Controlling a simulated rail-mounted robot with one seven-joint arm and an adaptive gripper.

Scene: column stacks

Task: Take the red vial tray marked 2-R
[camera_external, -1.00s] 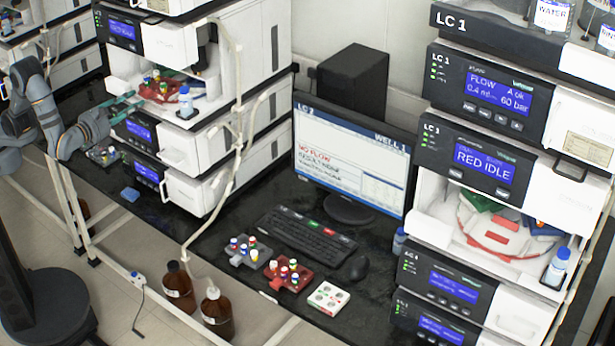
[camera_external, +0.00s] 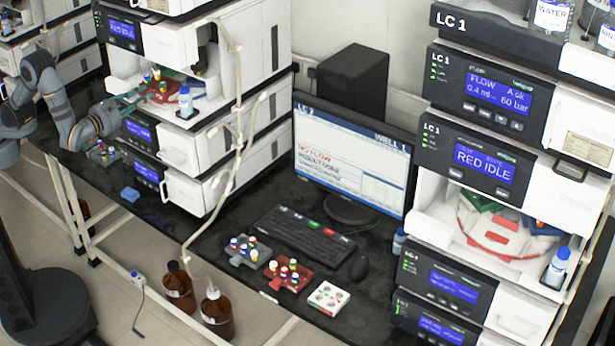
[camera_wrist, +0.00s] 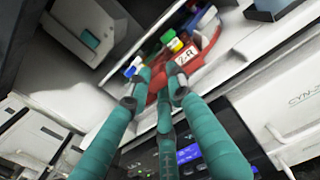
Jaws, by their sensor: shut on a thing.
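The red vial tray (camera_wrist: 209,52) shows a white 2-R label in the wrist view. Vials with blue, green, yellow, white and red caps stand in it. In the external view the tray (camera_external: 164,98) sits in the open bay of the left instrument stack. My gripper (camera_wrist: 160,82) is shut on the tray's front red part, one teal finger on each side. It also shows at the bay in the external view (camera_external: 143,96). The fingers hide part of the tray's front. I cannot tell whether the tray is raised off the surface below it.
A blue-capped bottle (camera_external: 186,102) stands right of the tray at the bay. Another red vial tray (camera_external: 291,276) and a grey one (camera_external: 246,251) lie on the bench near the keyboard (camera_external: 305,234).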

